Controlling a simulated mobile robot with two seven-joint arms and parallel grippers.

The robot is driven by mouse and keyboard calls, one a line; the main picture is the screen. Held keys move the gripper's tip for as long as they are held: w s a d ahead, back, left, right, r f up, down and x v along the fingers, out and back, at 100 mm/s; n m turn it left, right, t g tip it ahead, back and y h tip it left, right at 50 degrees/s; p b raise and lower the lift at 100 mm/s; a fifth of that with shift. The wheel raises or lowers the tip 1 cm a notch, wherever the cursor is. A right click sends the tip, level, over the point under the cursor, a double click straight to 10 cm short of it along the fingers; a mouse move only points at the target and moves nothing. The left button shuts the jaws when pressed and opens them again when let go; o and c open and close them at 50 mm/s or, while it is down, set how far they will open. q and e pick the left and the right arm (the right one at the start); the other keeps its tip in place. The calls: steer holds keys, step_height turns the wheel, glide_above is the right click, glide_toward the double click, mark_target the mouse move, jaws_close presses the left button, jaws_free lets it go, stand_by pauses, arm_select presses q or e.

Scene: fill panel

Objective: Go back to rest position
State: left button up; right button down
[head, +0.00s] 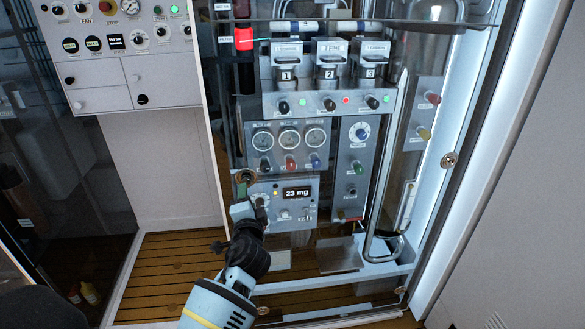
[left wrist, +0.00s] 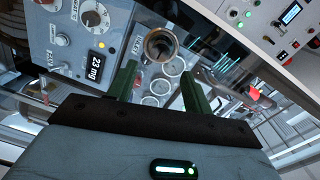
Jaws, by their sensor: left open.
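My left gripper (head: 247,193) reaches in from the lower left, in front of the lower left of the fill panel (head: 342,205). In the left wrist view its two green fingers (left wrist: 158,88) stand apart with nothing held between them. A dark, round-rimmed opening (left wrist: 160,44) lies just beyond the fingertips; it also shows at the fingertips in the head view (head: 244,176). I cannot tell whether the fingers touch it. The display reading 23 mg (head: 298,192) is right of the gripper in the head view. My right gripper is not in view.
Three round gauges (head: 289,138) sit above the display, with the numbered units (head: 328,75) higher up. A bent metal pipe (head: 382,215) runs down the right side by the cabinet frame (head: 455,160). A control box (head: 125,45) is upper left. The slatted floor (head: 165,262) below is mostly clear.

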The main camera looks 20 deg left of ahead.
arm_select(q)
steer(key=s+d+f+n+g+h, duration=0.1)
steer(key=s+d+f+h, duration=0.25)
steer(key=s+f, duration=0.55)
steer(key=s+d+f+g+h, duration=0.1)
steer(key=s+d+f+h, duration=0.25)
steer(key=s+f, duration=0.5)
steer(key=s+d+f+n+g+h, duration=0.1)
steer(key=s+d+f+n, duration=0.1)
steer(key=s, duration=0.5)
steer(key=s+d+f+n+g+h, duration=0.1)
steer(key=s+d+f+n, duration=0.1)
steer(key=s, duration=0.6)
steer(key=s+d+f+n+g+h, duration=0.1)
steer(key=s+d+f, duration=0.3)
steer(key=s, duration=0.4)
steer(key=shift+d+f+n+g+h+p, duration=0.3)
steer(key=shift+f+n+g+h+p, duration=0.15)
steer(key=shift+f+h, duration=0.2)
